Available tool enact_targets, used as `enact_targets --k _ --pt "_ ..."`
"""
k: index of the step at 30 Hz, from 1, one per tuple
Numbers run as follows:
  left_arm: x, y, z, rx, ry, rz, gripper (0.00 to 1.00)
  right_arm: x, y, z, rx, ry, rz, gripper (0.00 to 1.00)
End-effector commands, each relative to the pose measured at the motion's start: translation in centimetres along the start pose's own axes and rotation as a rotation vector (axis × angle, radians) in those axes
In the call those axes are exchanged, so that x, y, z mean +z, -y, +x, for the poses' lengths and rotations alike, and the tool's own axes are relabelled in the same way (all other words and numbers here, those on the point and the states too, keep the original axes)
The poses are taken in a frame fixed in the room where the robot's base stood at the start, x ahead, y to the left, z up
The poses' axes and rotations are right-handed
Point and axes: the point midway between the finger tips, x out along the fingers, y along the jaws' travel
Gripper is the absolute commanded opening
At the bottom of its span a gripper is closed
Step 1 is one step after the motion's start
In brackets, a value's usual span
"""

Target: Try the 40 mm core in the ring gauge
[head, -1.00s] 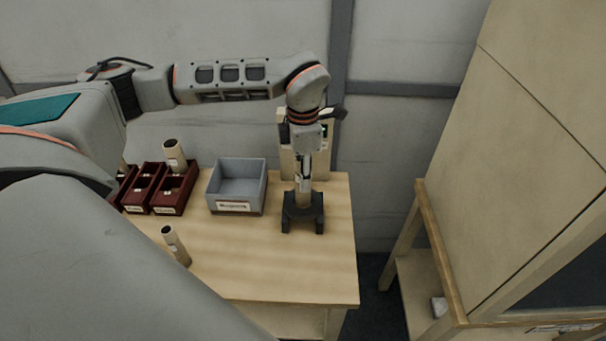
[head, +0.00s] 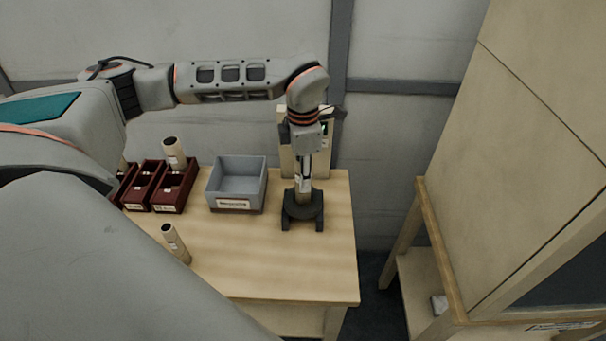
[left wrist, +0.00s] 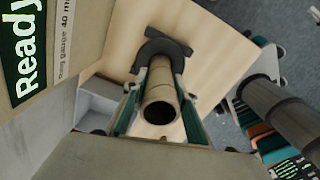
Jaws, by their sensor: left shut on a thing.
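The ring gauge (head: 303,212) is a dark ring on a forked base near the right side of the table, and it shows at the top of the left wrist view (left wrist: 163,47). My left gripper (head: 303,183) is shut on a pale cardboard core (head: 303,197), held upright over the gauge. The core's hollow near end faces the camera in the left wrist view (left wrist: 160,90). Its lower end meets the ring; I cannot tell how deep it sits inside. A panel (left wrist: 40,40) reads "Ready" and "40 mm". My right gripper is not in view.
Another core (head: 175,243) stands tilted-looking on the table (head: 270,265) at the front left. A grey bin (head: 236,187) with a label stands left of the gauge. The table's front right is clear.

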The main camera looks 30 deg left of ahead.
Motion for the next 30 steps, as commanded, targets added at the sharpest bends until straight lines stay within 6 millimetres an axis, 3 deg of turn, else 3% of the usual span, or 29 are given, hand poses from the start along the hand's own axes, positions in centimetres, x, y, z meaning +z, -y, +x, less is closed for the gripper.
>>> enact_targets --k 30 --pt "0.02 0.00 0.80 0.000 0.001 0.000 0.06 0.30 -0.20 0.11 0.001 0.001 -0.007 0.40"
